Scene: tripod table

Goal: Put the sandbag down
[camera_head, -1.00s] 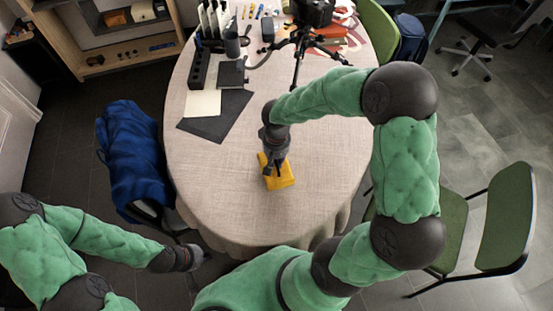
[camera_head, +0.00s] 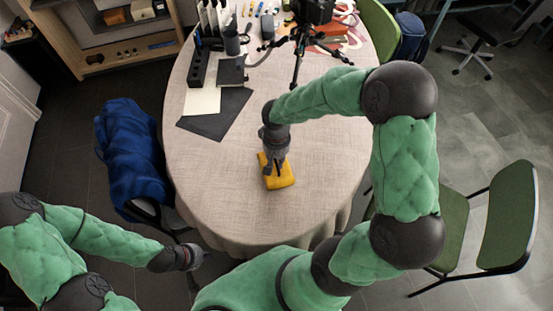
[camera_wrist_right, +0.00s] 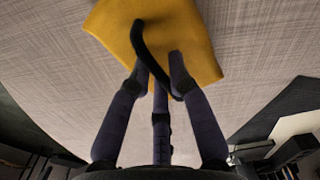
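The sandbag is a yellow square pouch (camera_head: 284,182) with a black strap. It lies on the near half of the round, cloth-covered table (camera_head: 225,205), apparently resting on the cloth. In the right wrist view the pouch (camera_wrist_right: 195,28) is just beyond the fingertips. My right gripper (camera_head: 274,165) is right above the pouch. Its fingers (camera_wrist_right: 158,68) are drawn close together around the strap and look shut on it; the exact contact is partly hidden. My left gripper (camera_head: 198,256) hangs low beside the table's near left edge, away from the sandbag; its finger opening is unclear.
A black tripod (camera_head: 299,40) stands at the table's back. Dark and cream sheets (camera_head: 222,118) and a black holder (camera_head: 197,70) are at the back left. Bare cloth surrounds the sandbag. A blue-draped chair (camera_head: 135,155) stands left, a green chair (camera_head: 503,215) right.

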